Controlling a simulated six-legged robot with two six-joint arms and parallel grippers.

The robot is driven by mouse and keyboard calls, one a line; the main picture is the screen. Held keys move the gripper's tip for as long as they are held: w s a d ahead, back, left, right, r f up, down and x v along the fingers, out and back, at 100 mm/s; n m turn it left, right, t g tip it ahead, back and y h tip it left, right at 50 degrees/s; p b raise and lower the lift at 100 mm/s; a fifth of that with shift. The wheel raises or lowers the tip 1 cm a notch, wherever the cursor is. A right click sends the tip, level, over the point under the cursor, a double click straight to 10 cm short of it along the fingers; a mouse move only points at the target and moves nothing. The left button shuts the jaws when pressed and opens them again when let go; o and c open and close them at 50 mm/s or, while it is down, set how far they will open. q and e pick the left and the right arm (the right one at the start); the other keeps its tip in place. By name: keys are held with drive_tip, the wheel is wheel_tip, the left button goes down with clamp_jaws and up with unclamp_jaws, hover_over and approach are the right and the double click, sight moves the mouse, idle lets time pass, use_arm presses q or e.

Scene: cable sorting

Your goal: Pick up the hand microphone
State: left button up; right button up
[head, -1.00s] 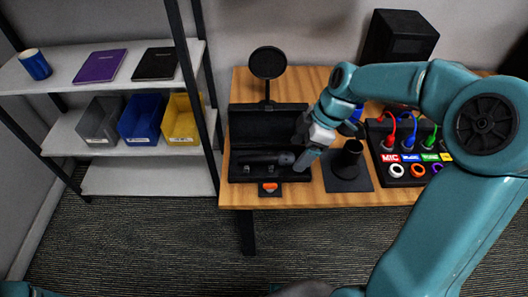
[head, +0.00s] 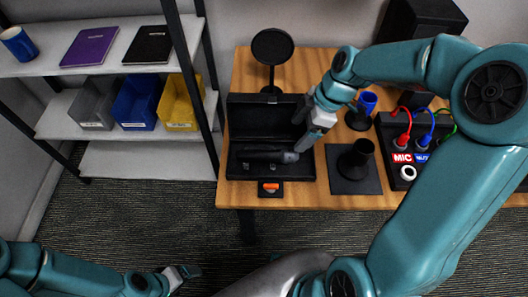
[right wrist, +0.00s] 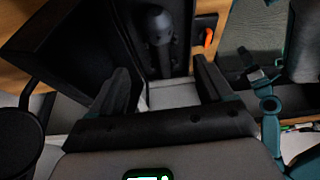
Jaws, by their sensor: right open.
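The dark hand microphone (head: 268,156) lies in the open black case (head: 235,175) on the wooden table, its round grey head toward the right. It also shows in the right wrist view (right wrist: 160,28), beyond the fingertips and roughly between their lines. My right gripper (head: 301,129) is open and empty over the right side of the case, near the microphone's head. Its two spread fingers show in the right wrist view (right wrist: 163,80). My left gripper (head: 186,273) is low at the bottom left, away from the table; its jaws are too small to read.
A black round-topped stand (head: 272,47) rises behind the case. A black holder on a square base (head: 354,172) stands right of it, with a cable panel (head: 410,170) beyond. An orange item on a small black pad (head: 270,188) lies in front. Shelves (head: 150,155) stand left.

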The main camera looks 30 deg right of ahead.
sight(284, 152)
drive_tip(key=x, duration=0.4)
drive_tip(key=shift+s+a+f, duration=0.1)
drive_tip(key=shift+a+f, duration=0.15)
drive_tip(key=shift+f, duration=0.15)
drive_tip(key=x, duration=0.6)
drive_tip(key=shift+w+a+r, duration=0.1)
drive_tip(key=shift+w+r, duration=0.05)
drive_tip(key=shift+w, duration=0.1)
drive_tip(key=shift+c, duration=0.4)
drive_tip(key=c, duration=1.3)
drive_tip(key=shift+o, duration=0.2)
drive_tip(key=shift+r, duration=0.15)
